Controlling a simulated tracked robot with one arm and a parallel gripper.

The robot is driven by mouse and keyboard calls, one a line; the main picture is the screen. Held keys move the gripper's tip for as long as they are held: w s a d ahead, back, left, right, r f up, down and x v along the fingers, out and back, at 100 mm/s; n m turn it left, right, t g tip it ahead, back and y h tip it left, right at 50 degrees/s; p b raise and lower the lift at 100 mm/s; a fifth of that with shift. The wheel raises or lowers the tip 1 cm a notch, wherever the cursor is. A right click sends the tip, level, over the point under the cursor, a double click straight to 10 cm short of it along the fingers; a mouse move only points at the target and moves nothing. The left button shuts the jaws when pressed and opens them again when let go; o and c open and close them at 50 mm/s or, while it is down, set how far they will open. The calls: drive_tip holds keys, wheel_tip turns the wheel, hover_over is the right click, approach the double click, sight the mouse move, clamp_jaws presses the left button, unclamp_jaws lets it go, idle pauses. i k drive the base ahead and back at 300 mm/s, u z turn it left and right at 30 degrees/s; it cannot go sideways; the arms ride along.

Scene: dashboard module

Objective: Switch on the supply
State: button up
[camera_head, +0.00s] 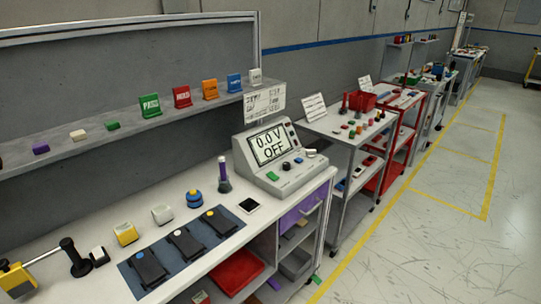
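The supply (255,173) is a pale grey box with a sloped front, standing at the far right end of the white bench. Below the display are a green button (272,176), a dark knob (287,166) and a blue one (298,160). A pale part sits at its right end, and small controls are beside the display, too small to tell apart. My gripper is not in view.
A shelf (22,155) with coloured signs runs behind. The floor at right is clear.

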sight(270, 175)
drive_tip(key=z, duration=0.35)
drive_tip(key=i, duration=2.25)
drive_tip(key=u, duration=0.15)
